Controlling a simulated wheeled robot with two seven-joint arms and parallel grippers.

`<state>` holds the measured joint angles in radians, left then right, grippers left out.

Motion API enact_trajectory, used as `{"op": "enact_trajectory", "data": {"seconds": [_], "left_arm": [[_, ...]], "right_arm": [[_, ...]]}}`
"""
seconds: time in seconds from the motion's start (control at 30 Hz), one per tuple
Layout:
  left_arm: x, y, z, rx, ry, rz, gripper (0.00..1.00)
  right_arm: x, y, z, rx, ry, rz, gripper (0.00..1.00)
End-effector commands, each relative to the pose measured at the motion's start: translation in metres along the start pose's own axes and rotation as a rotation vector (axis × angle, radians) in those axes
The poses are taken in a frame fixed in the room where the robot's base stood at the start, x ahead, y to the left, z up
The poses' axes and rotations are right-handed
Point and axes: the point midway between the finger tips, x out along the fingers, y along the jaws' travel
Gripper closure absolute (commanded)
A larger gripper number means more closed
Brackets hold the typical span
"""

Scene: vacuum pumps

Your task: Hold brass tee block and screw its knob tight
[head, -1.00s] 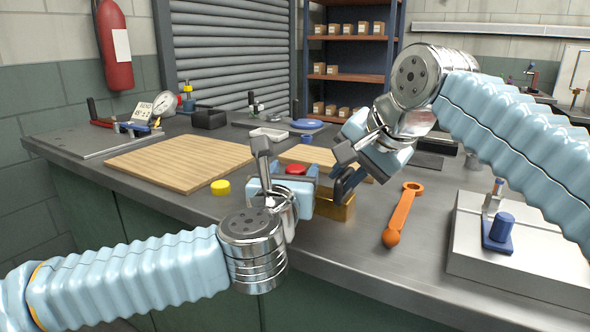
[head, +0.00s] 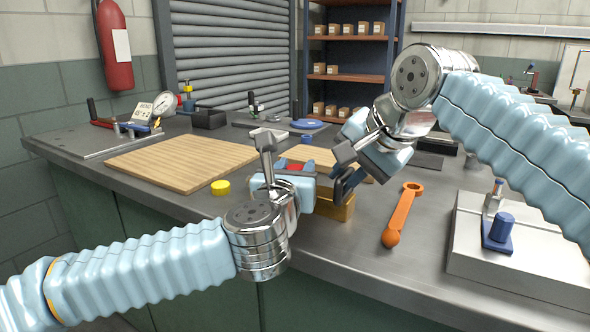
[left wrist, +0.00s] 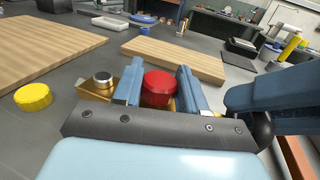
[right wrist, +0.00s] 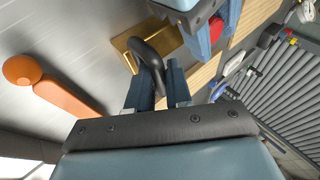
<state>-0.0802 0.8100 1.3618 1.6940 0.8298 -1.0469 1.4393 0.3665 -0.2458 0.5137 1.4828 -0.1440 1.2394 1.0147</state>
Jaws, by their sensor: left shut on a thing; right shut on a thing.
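The brass tee block (head: 338,208) sits on the grey bench near its front edge, partly hidden by my grippers. Its red knob (left wrist: 159,88) is on top, between the blue fingers of my left gripper (head: 296,171), which is shut on it. A silver round fitting (left wrist: 103,79) shows on the block at the left in the left wrist view. My right gripper (right wrist: 160,85) is shut on a black curved handle (right wrist: 147,52) at the side of the brass block. Whether the knob is fully seated cannot be told.
A yellow cap (head: 220,187) lies left of the block and an orange wrench (head: 402,213) right of it. Wooden boards (head: 180,163) lie behind and to the left. A grey plate (head: 520,254) with a blue fixture fills the front right.

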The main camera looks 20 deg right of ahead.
Motion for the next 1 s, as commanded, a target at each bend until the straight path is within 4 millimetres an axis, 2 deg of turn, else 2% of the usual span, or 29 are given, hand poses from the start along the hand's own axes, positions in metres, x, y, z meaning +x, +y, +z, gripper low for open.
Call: {"op": "enact_trajectory", "data": {"seconds": [0.03,0.27,0.67,0.87,1.0], "left_arm": [[0.001,0.002,-0.002,0.000,0.000,-0.004,0.89],[0.001,0.004,-0.002,0.000,0.000,-0.101,0.89],[0.001,0.002,-0.003,0.007,0.006,-0.436,0.89],[0.003,-0.006,-0.007,0.013,0.007,-0.579,0.88],[0.001,-0.004,-0.003,0.006,-0.002,-0.668,0.89]], "right_arm": [[0.010,0.009,0.001,0.004,-0.016,0.032,1.00],[0.010,0.009,0.001,0.004,-0.016,0.032,1.00],[0.010,0.009,0.001,0.003,-0.017,0.031,1.00],[0.010,0.009,0.002,0.003,-0.017,0.031,1.00],[0.010,0.008,0.002,0.002,-0.018,0.030,1.00]]}}
